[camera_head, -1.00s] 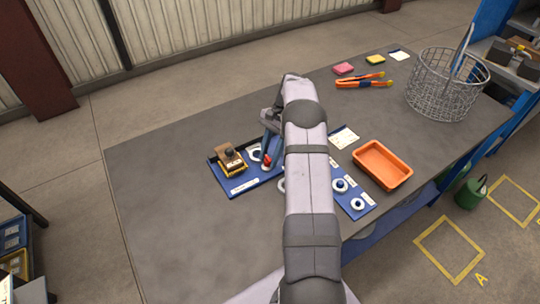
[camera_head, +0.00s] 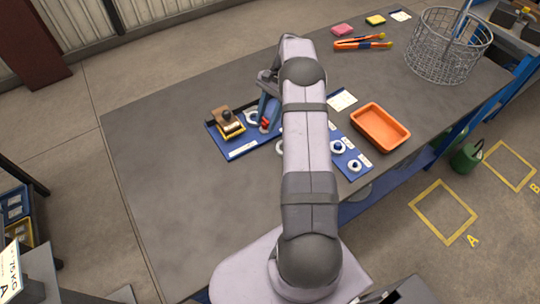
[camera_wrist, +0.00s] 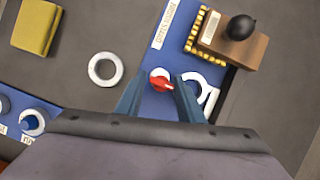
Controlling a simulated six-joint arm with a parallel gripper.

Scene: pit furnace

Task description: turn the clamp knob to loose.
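The red clamp knob (camera_wrist: 161,84) sits on a white round base on the blue panel (camera_wrist: 155,60). My gripper (camera_wrist: 159,97) is open, with one blue-grey finger on each side of the knob in the wrist view. I cannot tell whether either finger touches it. In the head view the knob (camera_head: 265,124) shows as a small red spot beside my gripper (camera_head: 268,112), and my arm hides part of the panel to the right. The wording around the knob is too small to read.
A brown block with a black ball handle and yellow fringe (camera_wrist: 237,42) stands close right of my gripper. A white ring (camera_wrist: 105,69) lies to its left. The head view shows an orange tray (camera_head: 380,127), tongs (camera_head: 360,43) and a wire basket (camera_head: 447,48). The table's left part is clear.

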